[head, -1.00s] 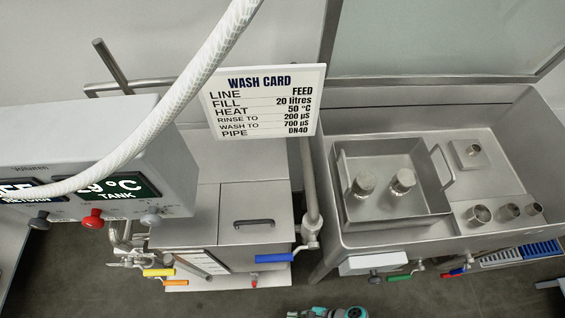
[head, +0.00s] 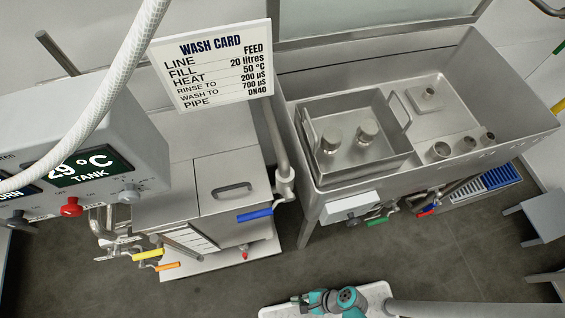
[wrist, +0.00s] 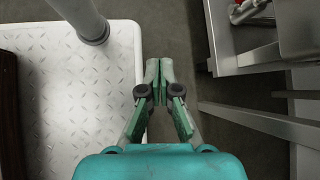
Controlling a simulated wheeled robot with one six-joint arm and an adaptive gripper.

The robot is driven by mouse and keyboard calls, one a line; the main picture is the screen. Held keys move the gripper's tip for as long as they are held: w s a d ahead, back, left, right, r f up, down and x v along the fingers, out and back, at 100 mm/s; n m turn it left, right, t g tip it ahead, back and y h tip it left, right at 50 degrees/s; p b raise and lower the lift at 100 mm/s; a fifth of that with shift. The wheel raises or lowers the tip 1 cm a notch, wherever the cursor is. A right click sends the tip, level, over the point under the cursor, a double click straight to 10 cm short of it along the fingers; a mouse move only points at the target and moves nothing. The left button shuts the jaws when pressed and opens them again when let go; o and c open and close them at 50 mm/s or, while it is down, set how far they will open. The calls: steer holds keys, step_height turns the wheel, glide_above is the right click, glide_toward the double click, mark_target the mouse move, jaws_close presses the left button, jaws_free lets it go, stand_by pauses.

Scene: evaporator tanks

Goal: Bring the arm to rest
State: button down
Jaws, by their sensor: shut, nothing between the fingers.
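My gripper (wrist: 159,72) shows in the wrist view, with its green fingertips together and nothing between them. It points over the bare grey floor, beside the white tread-plate deck of my base. In the head view my teal arm (head: 338,302) is folded low at the bottom edge, over that white deck. The gripper's tips cannot be made out clearly there. The arm touches none of the equipment in view.
A steel sink (head: 470,110) holds a square basket (head: 385,165) and several metal fittings. A lidded tank (head: 232,170) with coloured valve handles, a control box (head: 140,150) and a wash card (head: 212,66) stand left. A grey stool (head: 545,215) is at right. Floor (head: 400,265) is clear between.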

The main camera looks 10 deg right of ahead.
steer(key=s+d+r+n+t+h, duration=0.1)
steer(key=d+r+n+t+h, duration=0.3)
steer(key=r, duration=0.4)
steer(key=s+d+r+n+t+h, duration=0.1)
steer(key=d+r+n+h, duration=0.25)
steer(key=d+r, duration=0.3)
steer(key=w+d+r+n+t, duration=0.1)
steer(key=r+n+t, duration=0.3)
steer(key=r, duration=1.1)
steer(key=w+d+r+n+t, duration=0.1)
steer(key=r+n+t, duration=0.3)
steer(key=r, duration=1.2)
steer(key=shift+w+n+h, duration=0.45)
steer(key=shift+w+n, duration=0.05)
steer(key=shift+n, duration=0.45)
